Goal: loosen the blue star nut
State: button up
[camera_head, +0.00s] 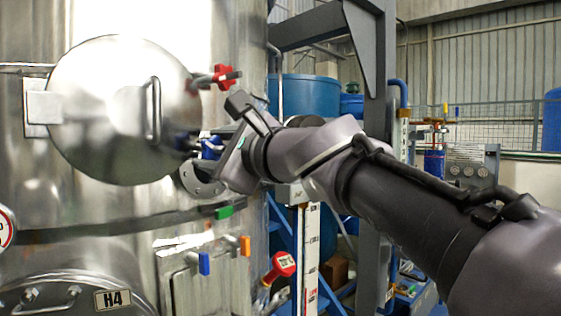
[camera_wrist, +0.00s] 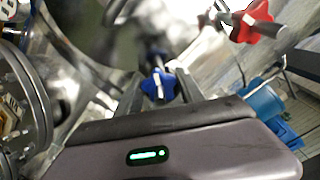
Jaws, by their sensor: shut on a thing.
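The blue star nut (camera_wrist: 157,86) is between the fingers of my gripper (camera_wrist: 160,92) in the wrist view, on a dark threaded rod by the round hatch. In the head view the blue star nut (camera_head: 211,147) shows partly, at the right edge of the round steel hatch door (camera_head: 110,115). My gripper (camera_head: 208,150) is there too, shut on the nut, with its fingertips largely hidden by the wrist and a flange. The hatch door lies against the tank, with a vertical bar handle (camera_head: 154,110).
A red star nut (camera_head: 224,77) sits above the blue one at the hatch edge, and it also shows in the wrist view (camera_wrist: 252,22). A grey steel post (camera_head: 375,90) stands behind my arm.

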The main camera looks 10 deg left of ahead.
jog(key=n+b, duration=0.2)
jog(key=n, duration=0.2)
jog(key=shift+n+b, duration=0.3)
jog(key=shift+b, duration=0.1)
jog(key=n+b, duration=0.2)
jog(key=n, duration=0.2)
jog(key=shift+n, duration=0.3)
jog(key=n+b, duration=0.2)
jog(key=n, duration=0.2)
jog(key=shift+f+n+b, duration=0.1)
jog(key=shift+n+b, duration=0.7)
jog(key=shift+n, duration=1.5)
jog(key=o, duration=1.4)
jog(key=shift+c, duration=0.2)
jog(key=shift+s, duration=0.1)
